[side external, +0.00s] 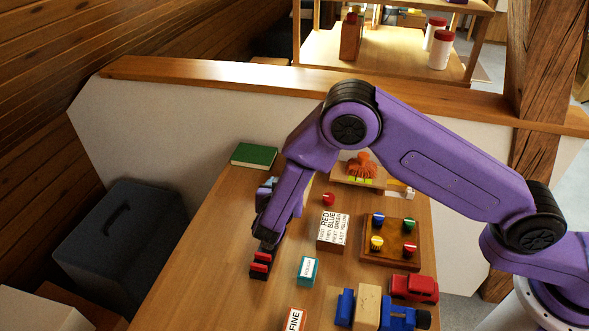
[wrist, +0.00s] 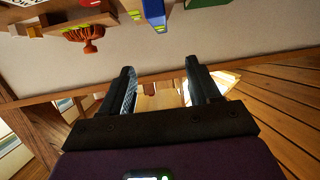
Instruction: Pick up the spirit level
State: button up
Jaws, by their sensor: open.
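I cannot make out the spirit level for certain. A blue piece with yellow-green marks (wrist: 155,14) shows at the top of the wrist view, beyond my fingertips and apart from them. In the side view a blue-grey piece (side external: 268,187) is partly hidden behind my forearm, and I cannot tell if it is the same thing. My gripper (wrist: 160,68) is open, with nothing between its fingers. In the side view its dark end (side external: 266,234) is low over the left part of the table, beside a black and red item (side external: 260,265).
The wooden table (side external: 205,240) also holds a green book (side external: 254,155), a printed block (side external: 332,230), a board with coloured knobs (side external: 391,242), a teal box (side external: 307,270), a red toy car (side external: 414,288) and a blue vise-like tool (side external: 398,317). A low wall (side external: 190,120) stands behind.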

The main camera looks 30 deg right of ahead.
jog(key=x, duration=1.1)
jog(key=shift+x, duration=3.15)
jog(key=shift+a+f, duration=0.15)
grip_shut()
